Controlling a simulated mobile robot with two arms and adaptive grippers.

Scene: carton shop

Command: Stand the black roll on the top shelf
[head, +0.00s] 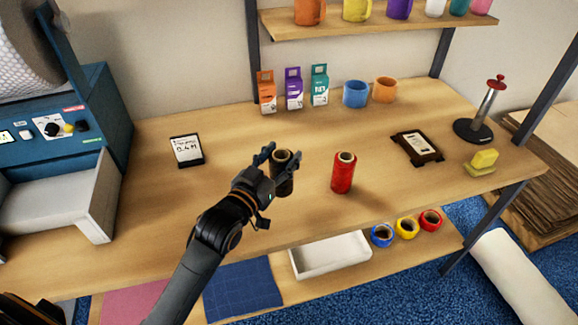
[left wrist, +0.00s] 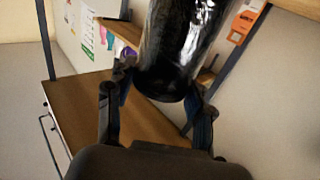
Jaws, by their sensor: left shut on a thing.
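The black roll (head: 283,181) is upright over the middle of the workbench (head: 235,150), left of a red roll (head: 343,175). My left gripper (head: 281,158) is shut on the black roll, with a finger on each side. In the left wrist view the dark, glossy roll (left wrist: 178,45) sits between the fingers, its lower end showing. I cannot tell whether its base touches the bench. The top shelf (head: 375,29) is above the back of the bench and holds several coloured mugs. My right gripper is not in view.
Three small cartons (head: 293,90), a blue mug (head: 355,93) and an orange mug (head: 385,90) stand at the bench's back. A framed card (head: 417,147), a red-topped holder (head: 484,112) and a yellow block (head: 482,161) are at right. A blue machine (head: 70,130) stands left.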

